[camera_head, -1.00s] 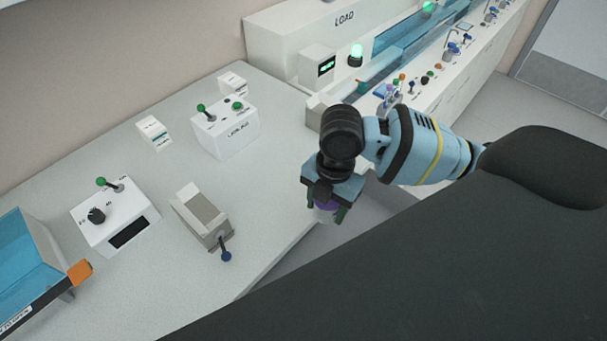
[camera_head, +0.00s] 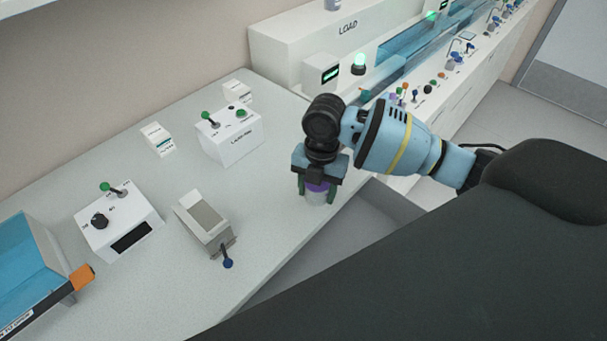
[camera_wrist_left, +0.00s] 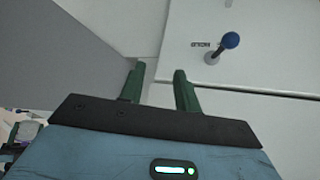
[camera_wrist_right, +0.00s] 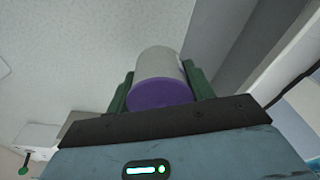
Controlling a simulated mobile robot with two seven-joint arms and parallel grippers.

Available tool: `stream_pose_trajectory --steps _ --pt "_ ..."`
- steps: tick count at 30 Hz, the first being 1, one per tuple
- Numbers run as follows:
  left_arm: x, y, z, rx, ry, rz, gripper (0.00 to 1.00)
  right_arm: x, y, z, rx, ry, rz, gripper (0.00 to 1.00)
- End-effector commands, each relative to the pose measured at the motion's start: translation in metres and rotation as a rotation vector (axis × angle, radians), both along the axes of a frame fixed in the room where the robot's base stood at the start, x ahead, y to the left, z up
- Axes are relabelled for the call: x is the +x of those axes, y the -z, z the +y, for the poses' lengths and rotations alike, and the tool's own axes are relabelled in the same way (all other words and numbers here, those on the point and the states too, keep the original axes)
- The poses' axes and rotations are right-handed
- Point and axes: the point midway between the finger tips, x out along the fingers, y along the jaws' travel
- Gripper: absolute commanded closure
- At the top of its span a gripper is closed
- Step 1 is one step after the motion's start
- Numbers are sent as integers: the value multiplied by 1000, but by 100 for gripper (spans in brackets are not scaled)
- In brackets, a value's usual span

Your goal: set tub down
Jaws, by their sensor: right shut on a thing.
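The tub is a small pale cylinder with a purple lid (camera_head: 317,192). My right gripper (camera_head: 317,190) is shut on it, with a green finger on each side. In the head view the tub is upright over the bench top (camera_head: 270,215), near its front edge; I cannot tell if its base touches. In the right wrist view the tub (camera_wrist_right: 160,70) sits between the green fingers, purple lid toward the wrist. My left gripper (camera_wrist_left: 157,85) shows only in the left wrist view; its fingers are apart with nothing between them.
A grey-topped box with a blue lever (camera_head: 206,222) stands left of the tub. White lever boxes (camera_head: 230,135) and a knob box (camera_head: 118,222) are farther back and left. The LOAD unit (camera_head: 322,75) is behind. Bench around the tub is clear.

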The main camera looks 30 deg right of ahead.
Motion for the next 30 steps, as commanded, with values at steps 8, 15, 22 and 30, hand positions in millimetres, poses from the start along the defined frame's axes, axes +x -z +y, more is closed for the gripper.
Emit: stream_pose_trajectory --steps 8,15,22,30 --pt "-7 9 0 -1 1 20 67 51 6 -6 1 2 2 70" --pt "-8 12 -1 -2 -1 25 67 72 8 -10 0 0 0 70" --pt "-7 11 -2 -5 -3 23 67 77 7 -10 1 0 -1 70" --pt "-7 12 -2 -5 -3 23 67 82 37 -11 0 1 0 70"
